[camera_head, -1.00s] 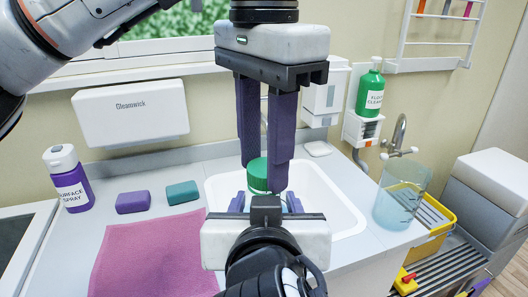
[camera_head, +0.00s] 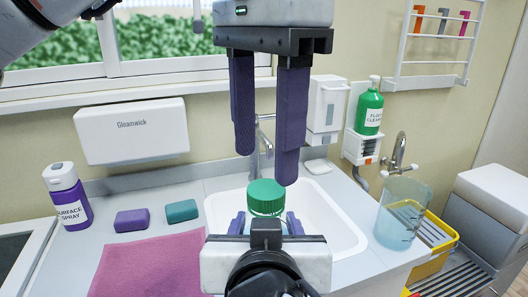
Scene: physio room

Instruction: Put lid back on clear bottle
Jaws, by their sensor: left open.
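A green lid (camera_head: 266,196) sits level on top of the clear bottle (camera_head: 266,224), in front of the sink; the bottle's body is mostly hidden behind my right gripper. My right gripper (camera_head: 266,222) comes from below, with its fingers against both sides of the bottle just under the lid. My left gripper (camera_head: 268,168) points down from above, open and empty. Its fingertips are just above and behind the lid in the picture, with a gap between them and the lid.
A white sink (camera_head: 345,232) lies behind the bottle. A clear beaker (camera_head: 398,220) and yellow bin (camera_head: 436,255) stand right.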

